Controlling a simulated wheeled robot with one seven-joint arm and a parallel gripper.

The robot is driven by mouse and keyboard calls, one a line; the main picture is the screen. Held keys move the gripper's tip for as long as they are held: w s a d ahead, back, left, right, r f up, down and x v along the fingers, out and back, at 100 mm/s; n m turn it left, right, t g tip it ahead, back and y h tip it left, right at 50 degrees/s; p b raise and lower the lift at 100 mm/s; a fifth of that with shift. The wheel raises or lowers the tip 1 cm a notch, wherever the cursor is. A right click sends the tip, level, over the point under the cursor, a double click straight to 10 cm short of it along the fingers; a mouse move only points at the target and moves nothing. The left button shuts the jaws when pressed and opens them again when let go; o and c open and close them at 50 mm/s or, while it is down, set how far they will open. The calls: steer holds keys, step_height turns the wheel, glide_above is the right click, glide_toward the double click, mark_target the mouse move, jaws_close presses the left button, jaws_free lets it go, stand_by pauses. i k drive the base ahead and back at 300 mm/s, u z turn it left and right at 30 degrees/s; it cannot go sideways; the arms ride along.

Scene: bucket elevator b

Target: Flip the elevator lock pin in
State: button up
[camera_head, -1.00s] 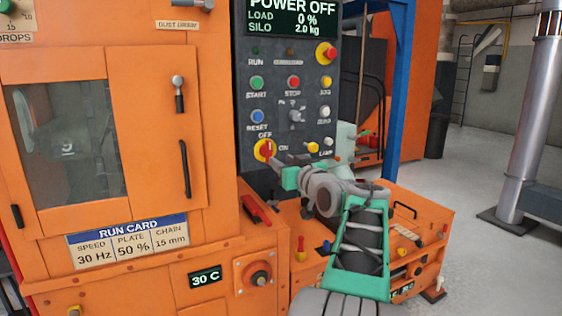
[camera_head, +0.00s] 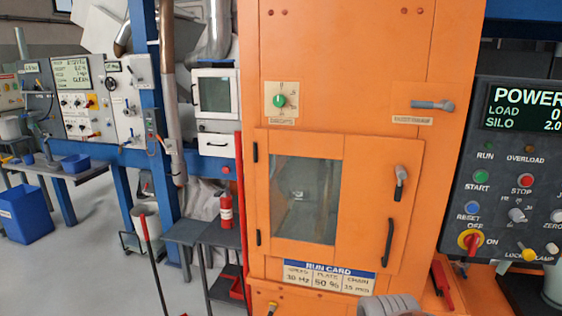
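The orange elevator housing (camera_head: 345,130) fills the middle of the view. Its windowed door (camera_head: 395,235) looks closed, with a grey-knobbed latch (camera_head: 400,182) and a long black handle (camera_head: 387,243). I cannot tell which part is the lock pin. The control panel (camera_head: 465,205) at the right has a red and yellow OFF/ON switch (camera_head: 470,242). My gripper is out of view; only a grey part of my arm shows at the bottom.
A red extinguisher (camera_head: 226,212) stands on a dark stand left of the housing. Blue frames, a blue bin (camera_head: 25,213) and another control panel (camera_head: 73,85) are farther left. Grey floor (camera_head: 85,270) is open at the lower left.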

mark_target(528, 255)
steer(key=z, duration=3)
steer(key=i, duration=0.6)
steer(key=u, duration=3)
